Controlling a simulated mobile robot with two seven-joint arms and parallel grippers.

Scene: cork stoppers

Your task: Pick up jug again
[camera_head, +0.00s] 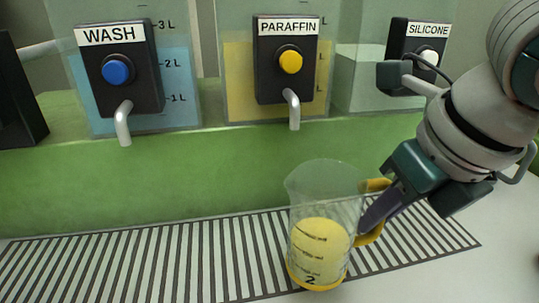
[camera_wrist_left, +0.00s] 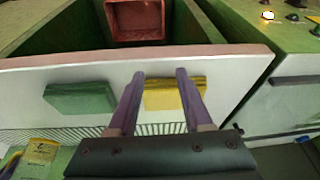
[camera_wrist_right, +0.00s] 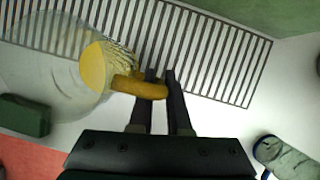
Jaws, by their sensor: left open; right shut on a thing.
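The clear jug (camera_head: 318,250), marked 2, has a yellow base rim, a yellow handle (camera_head: 374,185) and yellow liquid in it. It is upright at the slatted grate (camera_head: 130,265); I cannot tell whether its base touches. My right gripper (camera_head: 372,218) is shut on the handle from the right. In the right wrist view the handle (camera_wrist_right: 138,88) is at the fingertips (camera_wrist_right: 160,76), and the jug body (camera_wrist_right: 60,70) is to the left. My left gripper (camera_wrist_left: 160,75) is open and empty in the left wrist view, in front of a pale panel with a yellow block (camera_wrist_left: 174,94).
Dispensers labelled WASH (camera_head: 119,70), PARAFFIN (camera_head: 287,62) and SILICONE (camera_head: 424,50) stand behind the grate. The paraffin spout (camera_head: 293,110) is above and slightly left of the jug.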

